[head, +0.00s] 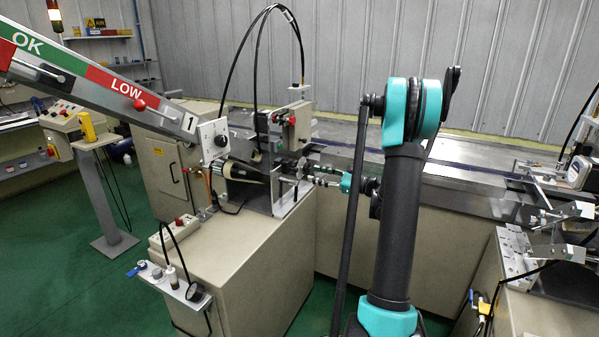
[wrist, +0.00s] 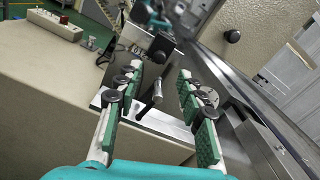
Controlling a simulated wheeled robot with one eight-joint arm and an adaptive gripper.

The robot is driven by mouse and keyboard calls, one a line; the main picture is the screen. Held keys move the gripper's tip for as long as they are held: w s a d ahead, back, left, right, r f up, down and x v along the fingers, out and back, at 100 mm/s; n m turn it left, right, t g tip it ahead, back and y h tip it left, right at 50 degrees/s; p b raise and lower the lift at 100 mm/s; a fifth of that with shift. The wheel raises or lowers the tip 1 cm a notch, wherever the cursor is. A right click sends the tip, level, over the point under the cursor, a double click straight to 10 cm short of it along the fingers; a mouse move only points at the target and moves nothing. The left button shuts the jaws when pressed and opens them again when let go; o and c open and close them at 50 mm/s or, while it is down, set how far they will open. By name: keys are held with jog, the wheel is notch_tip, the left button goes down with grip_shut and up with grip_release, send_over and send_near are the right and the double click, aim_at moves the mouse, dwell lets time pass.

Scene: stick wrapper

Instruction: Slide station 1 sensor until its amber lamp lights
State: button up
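Station 1 is the metal machine head on a beige cabinet, beside the sign marked 1 (head: 189,122). I cannot tell for sure which part is the sensor; a small dark block on a cable (head: 265,122) hangs by the upright plate. No lit amber lamp can be made out on the station. My gripper (head: 308,172) reaches in from the right, close to the station's right side. In the wrist view my gripper (wrist: 158,80) is open, with green-padded fingers apart. A small metal lever (wrist: 157,91) shows in the gap between them; I see no contact. A black knob (wrist: 161,46) lies beyond.
A long metal conveyor (head: 345,150) runs behind the arm. A sloped OK/LOW board (head: 95,75) rises at left. Black cables loop above. Another fixture (head: 515,255) stands at right.

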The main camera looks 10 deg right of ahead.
aim_at(297, 170)
jog(key=x, duration=0.8)
grip_shut()
jog(key=shift+s, duration=0.1)
